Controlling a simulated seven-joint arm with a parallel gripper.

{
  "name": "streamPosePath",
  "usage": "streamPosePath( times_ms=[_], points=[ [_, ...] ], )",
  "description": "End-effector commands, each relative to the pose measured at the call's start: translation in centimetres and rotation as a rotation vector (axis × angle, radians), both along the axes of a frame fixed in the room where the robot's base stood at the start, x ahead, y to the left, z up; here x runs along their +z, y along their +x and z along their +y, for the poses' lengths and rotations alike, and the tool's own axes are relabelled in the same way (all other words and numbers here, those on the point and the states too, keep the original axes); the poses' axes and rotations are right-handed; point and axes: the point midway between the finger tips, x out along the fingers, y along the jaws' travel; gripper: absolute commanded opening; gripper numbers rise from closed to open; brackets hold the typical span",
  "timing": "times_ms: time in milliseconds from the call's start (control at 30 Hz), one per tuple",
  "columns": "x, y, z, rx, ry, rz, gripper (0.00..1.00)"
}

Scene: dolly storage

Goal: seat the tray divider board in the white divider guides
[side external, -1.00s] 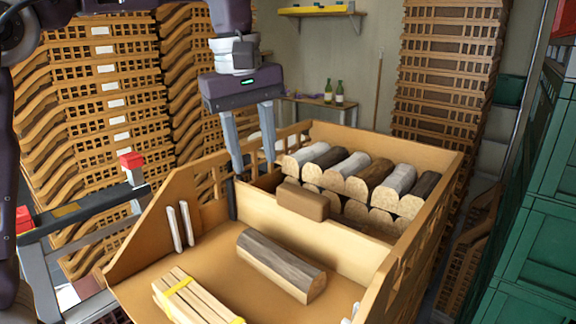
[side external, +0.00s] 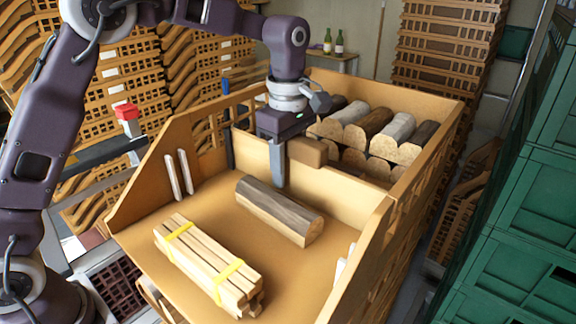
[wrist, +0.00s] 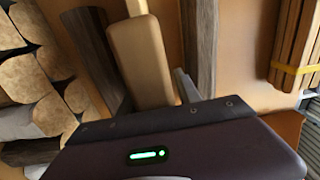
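The tan divider board (side external: 335,190) stands upright between the log compartment and the front tray floor, with a brown block-shaped handle (side external: 307,152) on its top edge. The handle also shows in the wrist view (wrist: 142,62). One pair of white divider guides (side external: 179,174) is on the left wall of the front compartment. Another pair (side external: 345,263) is partly visible on the right wall. My gripper (wrist: 155,95) is open over the board at the handle's left end. One finger hangs on the near side; the other is mostly hidden. I cannot see firm contact.
A dark log (side external: 279,209) lies on the tray floor (side external: 205,205) in front of the board. A strapped bundle of wood strips (side external: 208,265) lies nearer. Several logs (side external: 385,128) are stacked behind the board. The tray's side walls rise left and right.

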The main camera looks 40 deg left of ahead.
Motion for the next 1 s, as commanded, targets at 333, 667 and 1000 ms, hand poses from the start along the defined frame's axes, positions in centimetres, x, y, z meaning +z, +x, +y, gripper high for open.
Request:
streamPosePath(
  times_ms=[333, 667, 1000],
  points=[
    [-0.10, 0.01, 0.01, 0.000, 0.000, -0.001, 0.20],
    [-0.06, 0.02, 0.01, 0.000, 0.000, -0.001, 0.13],
    [0.49, 0.11, -0.01, 0.000, 0.000, -0.005, 0.00]
  ],
)
